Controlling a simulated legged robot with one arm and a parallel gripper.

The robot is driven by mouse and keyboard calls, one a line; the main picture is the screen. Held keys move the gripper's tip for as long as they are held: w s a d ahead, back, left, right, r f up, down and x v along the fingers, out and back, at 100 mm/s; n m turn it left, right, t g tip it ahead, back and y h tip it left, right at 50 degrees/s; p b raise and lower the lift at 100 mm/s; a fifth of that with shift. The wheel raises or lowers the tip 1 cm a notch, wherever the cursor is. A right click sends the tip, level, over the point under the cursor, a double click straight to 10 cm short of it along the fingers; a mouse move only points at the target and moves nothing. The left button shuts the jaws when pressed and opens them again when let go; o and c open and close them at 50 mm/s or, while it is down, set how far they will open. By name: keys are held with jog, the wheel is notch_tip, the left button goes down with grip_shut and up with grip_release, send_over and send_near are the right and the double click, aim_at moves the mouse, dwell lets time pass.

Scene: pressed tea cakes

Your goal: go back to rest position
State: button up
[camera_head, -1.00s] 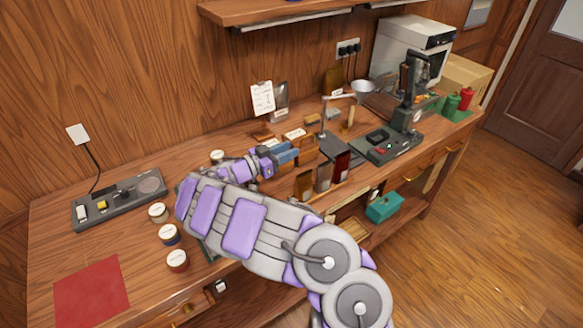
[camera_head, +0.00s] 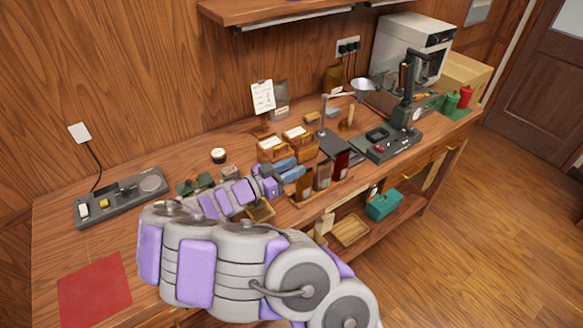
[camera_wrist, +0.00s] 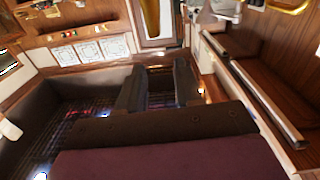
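My gripper (camera_head: 289,170) is over the middle of the workbench (camera_head: 60,228), in front of two small wooden boxes with white labels (camera_head: 272,148). Its blue-grey fingers point to the right. In the wrist view my gripper (camera_wrist: 158,88) shows two dark fingers standing apart. Nothing is held between them. My grey and purple arm reaches in from the lower right and hides part of the bench's front.
Brown and dark red packets (camera_head: 323,175) stand on the bench right of my gripper. A dark press device (camera_head: 390,142) is farther right. A control panel (camera_head: 122,198) and a red mat (camera_head: 93,290) lie at the left. A teal box (camera_head: 382,205) sits below.

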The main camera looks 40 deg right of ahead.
dwell(0.5)
jog(key=s+r+n+g+y, duration=0.1)
jog(key=s+r+g+y, duration=0.3)
jog(key=s, duration=0.5)
jog(key=s+r+n+g+y, duration=0.15)
jog(key=s+r+y, duration=0.35)
jog(key=s, duration=0.5)
jog(key=s+a+f+n+t+y, duration=0.1)
jog(key=s+a+n+y, duration=0.2)
jog(key=a, duration=0.4)
jog(key=s+a+n+t+y, duration=0.1)
jog(key=s+a+n+y, duration=0.2)
jog(key=s+a+n, duration=0.3)
jog(key=s+a+f+n+t+y, duration=0.1)
jog(key=s+a+n+y, duration=0.2)
jog(key=a+n, duration=0.3)
jog(key=s+a, duration=0.1)
jog(key=a, duration=0.2)
jog(key=shift+s+f+t, duration=0.25)
jog(key=shift+f+t, duration=0.1)
jog(key=shift+a, duration=0.1)
